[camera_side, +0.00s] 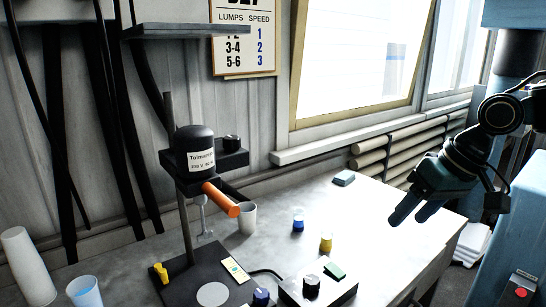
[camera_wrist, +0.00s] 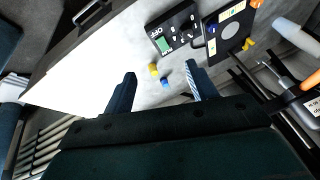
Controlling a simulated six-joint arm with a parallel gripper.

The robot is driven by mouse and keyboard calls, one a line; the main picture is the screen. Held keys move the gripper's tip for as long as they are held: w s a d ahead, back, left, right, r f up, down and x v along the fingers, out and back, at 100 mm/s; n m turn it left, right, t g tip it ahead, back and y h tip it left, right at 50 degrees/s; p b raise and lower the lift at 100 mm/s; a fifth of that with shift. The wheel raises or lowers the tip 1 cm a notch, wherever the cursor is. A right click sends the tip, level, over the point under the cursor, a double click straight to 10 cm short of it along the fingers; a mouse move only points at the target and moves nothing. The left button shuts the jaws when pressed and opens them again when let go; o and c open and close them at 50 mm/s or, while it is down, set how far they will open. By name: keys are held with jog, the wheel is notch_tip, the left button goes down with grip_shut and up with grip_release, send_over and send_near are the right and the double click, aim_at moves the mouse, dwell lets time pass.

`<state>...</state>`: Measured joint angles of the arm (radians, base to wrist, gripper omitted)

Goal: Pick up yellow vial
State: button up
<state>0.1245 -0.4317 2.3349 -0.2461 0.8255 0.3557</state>
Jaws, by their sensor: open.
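The yellow vial (camera_side: 326,243) stands upright on the grey table, and it also shows in the wrist view (camera_wrist: 153,70). A blue vial (camera_side: 298,220) stands a little behind and left of it in the side view, and it shows in the wrist view (camera_wrist: 164,84). My gripper (camera_side: 408,216) is open and empty, held above the right part of the table, to the right of both vials. In the wrist view the fingers (camera_wrist: 160,84) are spread apart, with both vials seen between them, farther off.
The disperser (camera_side: 196,155) with an orange handle (camera_side: 221,199) stands on a black base at the left. A control box (camera_side: 318,290) sits in front of the yellow vial. A grey cup (camera_side: 247,217) stands behind. The table right of the vials is clear.

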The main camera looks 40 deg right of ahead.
jog(key=w+f+m+g+y, duration=0.1)
jog(key=w+f+m+y, duration=0.2)
jog(key=w, duration=0.7)
jog(key=m+y, duration=0.8)
jog(key=m, duration=0.7)
send_near(319, 251)
jog(key=a+r, duration=0.2)
jog(key=shift+w+a+r+t, duration=0.25)
jog(key=shift+a+r+t, duration=0.05)
jog(key=shift+a+r, duration=0.1)
jog(key=shift+d+f+m, duration=0.45)
jog(key=shift+f+m, duration=0.05)
jog(key=shift+f, duration=0.25)
jog(key=shift+x, duration=3.75)
jog(key=shift+r, duration=0.1)
jog(key=c, duration=1.1)
jog(key=shift+o, duration=0.2)
